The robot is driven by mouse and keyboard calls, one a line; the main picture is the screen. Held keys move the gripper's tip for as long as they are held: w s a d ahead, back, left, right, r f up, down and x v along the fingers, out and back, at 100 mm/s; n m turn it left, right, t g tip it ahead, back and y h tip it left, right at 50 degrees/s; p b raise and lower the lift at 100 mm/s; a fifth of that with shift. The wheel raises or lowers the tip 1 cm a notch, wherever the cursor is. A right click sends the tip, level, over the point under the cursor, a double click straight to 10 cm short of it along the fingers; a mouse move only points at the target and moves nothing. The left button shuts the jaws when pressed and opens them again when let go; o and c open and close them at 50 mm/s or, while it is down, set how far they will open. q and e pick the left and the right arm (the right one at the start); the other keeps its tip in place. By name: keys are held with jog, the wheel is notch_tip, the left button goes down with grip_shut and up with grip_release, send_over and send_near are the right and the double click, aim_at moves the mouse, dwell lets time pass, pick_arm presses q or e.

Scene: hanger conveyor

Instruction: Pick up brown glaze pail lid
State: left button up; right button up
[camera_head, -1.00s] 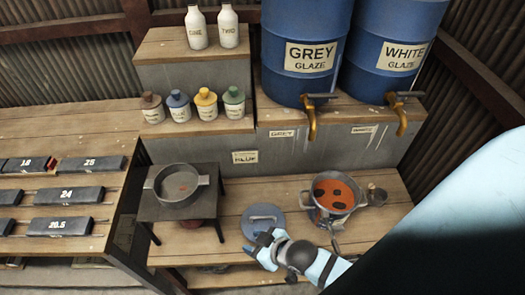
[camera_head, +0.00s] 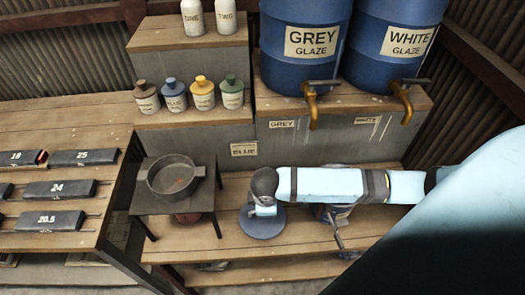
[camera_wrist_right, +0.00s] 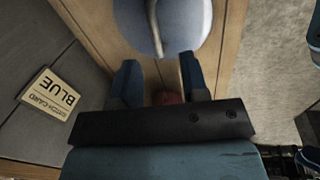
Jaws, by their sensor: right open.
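The round blue-grey lid (camera_head: 262,226) lies flat on the wooden bench, partly covered by my right gripper (camera_head: 263,209) in the head view. In the right wrist view the lid (camera_wrist_right: 178,22) with its bar handle (camera_wrist_right: 154,28) is at the top, just beyond the fingertips. My right gripper (camera_wrist_right: 159,64) is open, with nothing between its fingers; it is over the lid and not closed on the handle. The pail (camera_head: 338,214) is mostly hidden behind my right arm. My left gripper is not in view.
A grey pan (camera_head: 172,188) sits on a dark stand left of the lid. Blue glaze drums (camera_head: 306,50) with brass taps and small bottles (camera_head: 203,95) stand on the step behind. The bench front left of the lid is clear.

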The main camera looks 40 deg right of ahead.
jog(key=f, duration=0.4)
jog(key=shift+w+d, duration=0.25)
jog(key=shift+w, duration=0.1)
jog(key=f, duration=0.1)
jog(key=w+f, duration=0.1)
jog(key=f, duration=0.3)
jog(key=shift+w+d, duration=0.25)
jog(key=shift+d, duration=0.15)
jog(key=shift+c, duration=0.2)
jog(key=shift+r, duration=0.1)
grip_shut()
